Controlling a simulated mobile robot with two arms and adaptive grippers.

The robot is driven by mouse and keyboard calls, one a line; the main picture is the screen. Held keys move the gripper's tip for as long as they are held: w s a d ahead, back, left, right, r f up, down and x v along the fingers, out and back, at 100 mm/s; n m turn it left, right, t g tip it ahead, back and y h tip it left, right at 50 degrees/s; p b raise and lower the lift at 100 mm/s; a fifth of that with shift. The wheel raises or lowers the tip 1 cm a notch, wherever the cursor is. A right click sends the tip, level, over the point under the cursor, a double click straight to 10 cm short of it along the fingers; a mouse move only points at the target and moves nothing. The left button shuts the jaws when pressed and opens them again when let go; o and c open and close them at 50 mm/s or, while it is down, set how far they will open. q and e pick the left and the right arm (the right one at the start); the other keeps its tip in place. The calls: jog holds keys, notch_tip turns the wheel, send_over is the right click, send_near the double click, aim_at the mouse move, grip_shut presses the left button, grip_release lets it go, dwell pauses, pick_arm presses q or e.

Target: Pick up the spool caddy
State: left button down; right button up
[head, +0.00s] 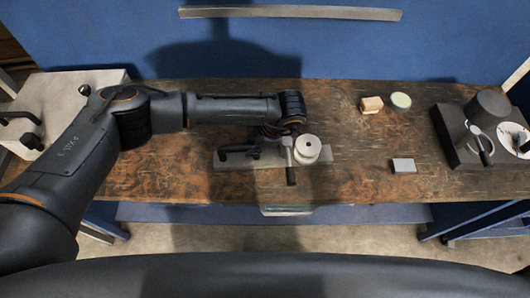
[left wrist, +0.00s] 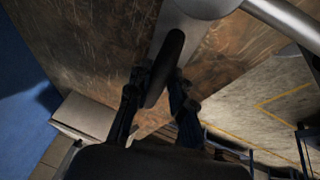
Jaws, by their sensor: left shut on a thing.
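The spool caddy shows in the head view as a flat grey plate (head: 232,163) with a pale round spool (head: 307,147) at its right end. A silver stem with a black grip stands beside the spool. My left gripper (head: 270,132) is over the caddy, its fingers mostly hidden under my wrist. In the left wrist view, the left gripper's fingers (left wrist: 158,98) are closed on either side of a black rounded handle (left wrist: 166,62) joined to pale grey metal. Whether the plate touches the table is unclear. My right gripper is out of view.
The worn wooden table (head: 350,175) has a small wooden block (head: 371,105), a pale green disc (head: 400,100) and a grey block (head: 403,165) right of the caddy. A dark device (head: 455,135) stands at the right end. A white box (head: 60,95) is at the left.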

pick_arm(q)
jog(key=shift+r, duration=0.15)
jog(key=shift+w+r, duration=0.1)
jog(key=shift+r, duration=0.4)
notch_tip(320, 180, up, 2)
jog(key=shift+b, duration=0.55)
jog(key=s+r+b, duration=0.2)
jog(key=s+r, duration=0.3)
jog(key=s, duration=0.2)
jog(key=s+d+r+b, duration=0.1)
jog(key=s+r+b, duration=0.2)
jog(key=s, duration=0.4)
jog(key=shift+r, duration=0.9)
jog(key=shift+d, duration=0.1)
